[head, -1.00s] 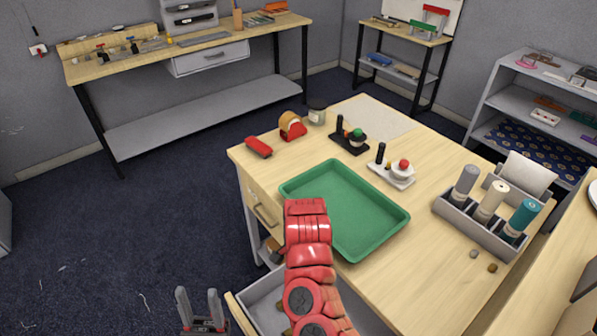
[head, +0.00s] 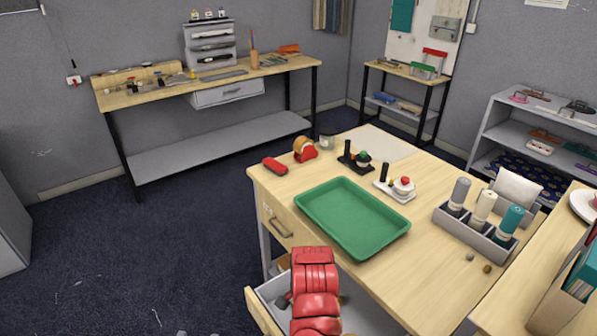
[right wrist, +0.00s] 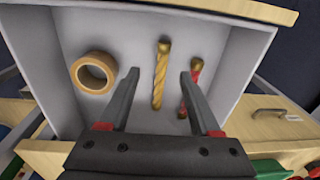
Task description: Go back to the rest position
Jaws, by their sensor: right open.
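My right arm's red links reach over the open drawer (head: 262,312) at the table's near side in the head view; they hide my right gripper there. In the right wrist view my right gripper (right wrist: 160,76) is open, its two dark fingers apart over the drawer's inside. A tan ring like a tape roll (right wrist: 95,73) lies left of the fingers. A gold twisted rod (right wrist: 160,78) shows between them, and a red and gold rod (right wrist: 190,92) is partly behind the right finger. Nothing is visibly held. My left gripper is out of view, below the head picture.
A green tray (head: 352,216) lies on the table (head: 440,270) behind my arm. A red stapler-like item (head: 275,165), a tape dispenser (head: 305,150) and a bottle holder (head: 470,236) stand around it. Open floor (head: 160,250) lies to the left.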

